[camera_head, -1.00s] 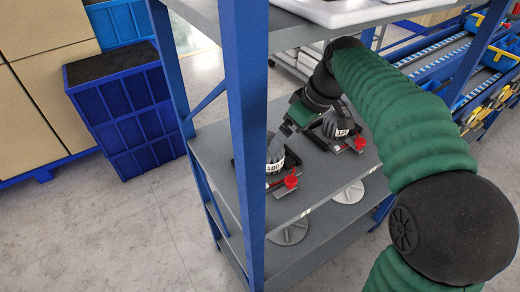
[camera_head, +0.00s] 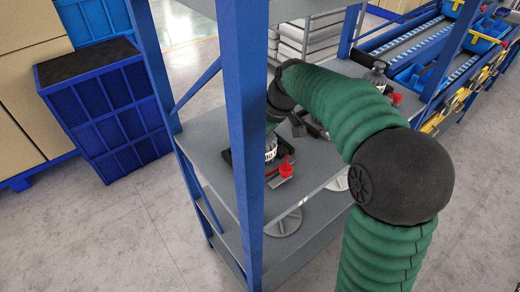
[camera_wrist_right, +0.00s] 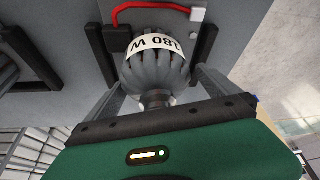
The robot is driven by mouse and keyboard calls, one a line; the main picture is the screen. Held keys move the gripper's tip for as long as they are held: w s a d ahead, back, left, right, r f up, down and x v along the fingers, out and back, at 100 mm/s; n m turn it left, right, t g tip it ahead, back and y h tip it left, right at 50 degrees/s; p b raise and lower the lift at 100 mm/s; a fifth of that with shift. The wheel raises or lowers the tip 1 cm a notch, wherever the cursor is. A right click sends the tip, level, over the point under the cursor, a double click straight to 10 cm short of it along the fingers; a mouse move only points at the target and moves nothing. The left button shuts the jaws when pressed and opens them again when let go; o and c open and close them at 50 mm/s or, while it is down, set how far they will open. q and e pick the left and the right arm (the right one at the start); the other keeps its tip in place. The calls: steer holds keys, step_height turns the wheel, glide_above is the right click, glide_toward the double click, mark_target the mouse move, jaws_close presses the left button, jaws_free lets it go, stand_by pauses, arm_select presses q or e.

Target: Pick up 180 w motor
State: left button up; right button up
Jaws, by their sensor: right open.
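The 180 W motor (camera_wrist_right: 150,75) is grey and ribbed, with a white "180 W" label band, in the right wrist view. In the head view a motor (camera_head: 271,146) stands by the blue post, partly hidden by the post and my arm. My right gripper (camera_wrist_right: 158,78) is open, its two grey fingers on either side of the motor's narrow neck and lower body. Whether they touch it I cannot tell. In the head view the gripper is mostly hidden. My left gripper is not in view.
A second motor (camera_head: 378,75) stands farther right on the grey shelf (camera_head: 212,150). The blue post (camera_head: 243,150) rises close in front of my right gripper. Blue crates (camera_head: 105,105) stand on the floor at left.

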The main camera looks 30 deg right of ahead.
steer(key=shift+w+a+f, duration=0.1)
steer(key=shift+w+f, duration=0.05)
steer(key=shift+f, duration=0.2)
steer(key=shift+d, duration=0.2)
